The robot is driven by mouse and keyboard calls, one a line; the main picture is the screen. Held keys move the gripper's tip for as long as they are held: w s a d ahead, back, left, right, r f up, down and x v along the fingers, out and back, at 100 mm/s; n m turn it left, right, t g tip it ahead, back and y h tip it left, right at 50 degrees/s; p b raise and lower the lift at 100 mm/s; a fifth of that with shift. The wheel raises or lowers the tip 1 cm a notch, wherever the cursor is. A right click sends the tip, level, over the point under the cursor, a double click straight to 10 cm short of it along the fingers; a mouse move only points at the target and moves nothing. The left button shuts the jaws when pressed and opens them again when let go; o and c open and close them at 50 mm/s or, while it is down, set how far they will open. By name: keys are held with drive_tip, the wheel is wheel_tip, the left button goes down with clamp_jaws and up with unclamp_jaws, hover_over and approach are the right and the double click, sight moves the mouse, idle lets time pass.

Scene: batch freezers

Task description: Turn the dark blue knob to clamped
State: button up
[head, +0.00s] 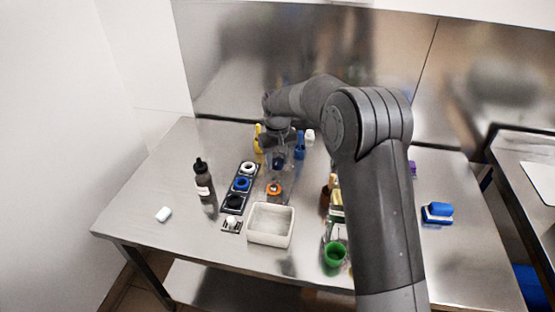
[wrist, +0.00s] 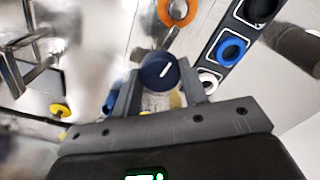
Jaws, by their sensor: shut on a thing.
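The dark blue knob (wrist: 157,72) is round with a short white line on its top. In the wrist view it sits between the two fingers of my gripper (wrist: 160,84), which are closed on its sides. The white line slants up to the right in that view. In the head view my gripper (head: 279,150) reaches down over the knob (head: 279,163), which is partly hidden by the fingers. The knob's base and any position labels cannot be made out.
An orange ring (head: 274,189) is just in front of the knob. Left are a black panel with a blue ring (head: 241,184) and a dark bottle (head: 203,185). A white tray (head: 258,240) and green cup (head: 335,254) stand nearer. Yellow (head: 258,138) and blue (head: 299,147) items stand close behind.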

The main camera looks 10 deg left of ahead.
drive_tip(key=shift+n, duration=0.8)
drive_tip(key=o, duration=1)
drive_tip(key=shift+c, duration=0.2)
wheel_tip(320, 180, up, 11)
